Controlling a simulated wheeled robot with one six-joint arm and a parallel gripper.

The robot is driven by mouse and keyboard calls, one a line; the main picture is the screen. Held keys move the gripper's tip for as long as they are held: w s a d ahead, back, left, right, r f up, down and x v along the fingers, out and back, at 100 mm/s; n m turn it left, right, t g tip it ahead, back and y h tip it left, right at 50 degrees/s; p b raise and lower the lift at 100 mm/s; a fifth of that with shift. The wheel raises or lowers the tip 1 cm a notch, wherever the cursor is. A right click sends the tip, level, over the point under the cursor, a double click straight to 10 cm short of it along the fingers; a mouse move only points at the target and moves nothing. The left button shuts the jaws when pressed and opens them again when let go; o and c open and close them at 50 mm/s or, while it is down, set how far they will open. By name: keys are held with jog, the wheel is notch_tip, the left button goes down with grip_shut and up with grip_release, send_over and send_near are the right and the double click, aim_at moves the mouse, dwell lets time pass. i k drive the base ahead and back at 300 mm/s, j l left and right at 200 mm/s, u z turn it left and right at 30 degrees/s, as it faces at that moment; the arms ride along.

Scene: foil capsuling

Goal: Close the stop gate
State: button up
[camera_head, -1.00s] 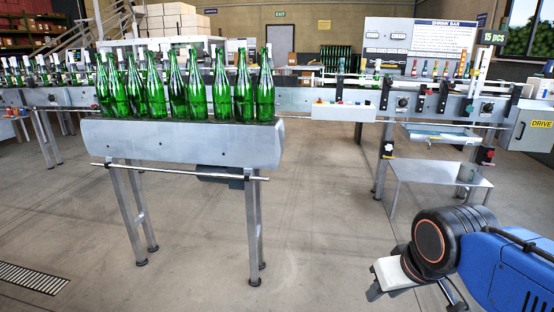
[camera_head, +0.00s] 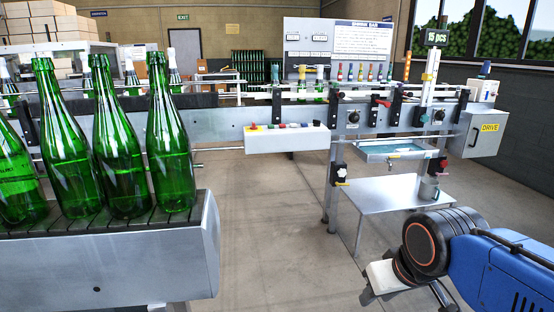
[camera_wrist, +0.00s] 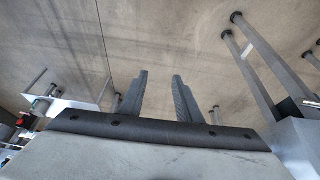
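I cannot make out for certain which part is the stop gate. A small red lever (camera_head: 381,102) shows on the conveyor line (camera_head: 226,124), among black brackets, in the head view. My gripper (camera_head: 367,298) is at the lower right of the head view, well short of the line and low. In the wrist view my gripper (camera_wrist: 160,85) has its two dark fingers apart, with only floor between them. It holds nothing.
Green bottles (camera_head: 122,150) stand on a near conveyor end (camera_head: 213,235) at left. A button box (camera_head: 287,138) is mid-line. A low metal table (camera_head: 385,193), a blue-lined tray (camera_head: 397,150) and a drive cabinet (camera_head: 484,131) are at right. Floor (camera_head: 275,235) is open between.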

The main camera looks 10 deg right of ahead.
aim_at(387, 104)
jog(key=i+z, duration=0.35)
jog(key=i+j+z, duration=0.2)
jog(key=i+z, duration=0.15)
jog(key=i+j+z, duration=0.3)
jog(key=i+l, duration=0.05)
jog(key=l, duration=0.05)
